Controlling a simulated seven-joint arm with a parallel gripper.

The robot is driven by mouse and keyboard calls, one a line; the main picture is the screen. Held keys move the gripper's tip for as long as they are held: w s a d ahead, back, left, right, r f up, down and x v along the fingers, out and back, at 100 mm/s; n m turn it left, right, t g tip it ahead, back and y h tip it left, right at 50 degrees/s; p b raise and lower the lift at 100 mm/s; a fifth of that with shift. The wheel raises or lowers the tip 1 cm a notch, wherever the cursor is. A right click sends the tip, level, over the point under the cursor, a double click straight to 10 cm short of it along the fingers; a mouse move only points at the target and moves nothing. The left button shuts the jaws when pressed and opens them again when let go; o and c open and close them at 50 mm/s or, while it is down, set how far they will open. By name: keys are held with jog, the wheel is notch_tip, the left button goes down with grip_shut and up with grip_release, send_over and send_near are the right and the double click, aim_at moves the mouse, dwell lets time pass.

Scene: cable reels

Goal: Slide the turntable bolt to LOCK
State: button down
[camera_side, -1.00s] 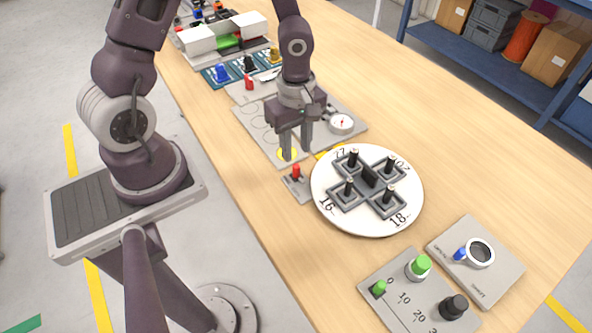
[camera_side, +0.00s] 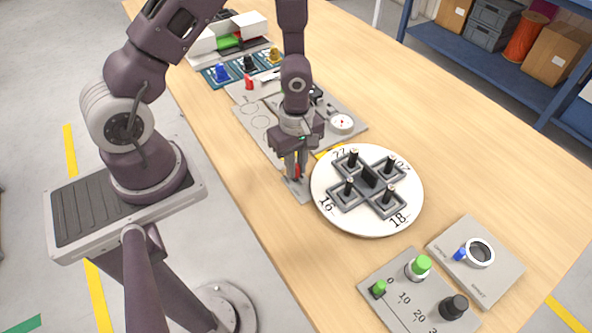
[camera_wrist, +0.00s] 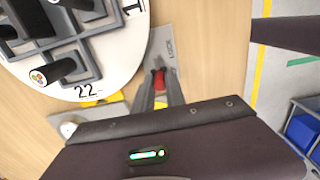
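The turntable bolt has a red knob (camera_wrist: 159,79) on a small grey plate (camera_wrist: 162,45); the plate also shows beside the turntable in the side view (camera_side: 304,194). The plate's printed word near its far end in the wrist view appears to read LOCK. My gripper (camera_side: 296,175) points down over the plate, its two fingers on either side of the red knob. The fingers look closed in on the knob, so it appears shut on it. The fingers partly hide the knob and slot. The white turntable (camera_side: 330,215) carries a grey cross-shaped holder (camera_side: 369,180) with several upright cable ends.
A grey panel with a dial (camera_side: 341,123) lies behind my gripper. A scale panel with green and black knobs (camera_side: 405,302) and a panel with a round ring (camera_side: 480,253) lie at the front right. The turntable rim is close beside my gripper. Bare wood lies to the right.

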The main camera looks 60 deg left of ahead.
jog(key=shift+d, duration=1.75)
jog(key=c, duration=1.4)
grip_release()
jog(key=shift+c, duration=0.2)
notch_tip(320, 180, up, 7)
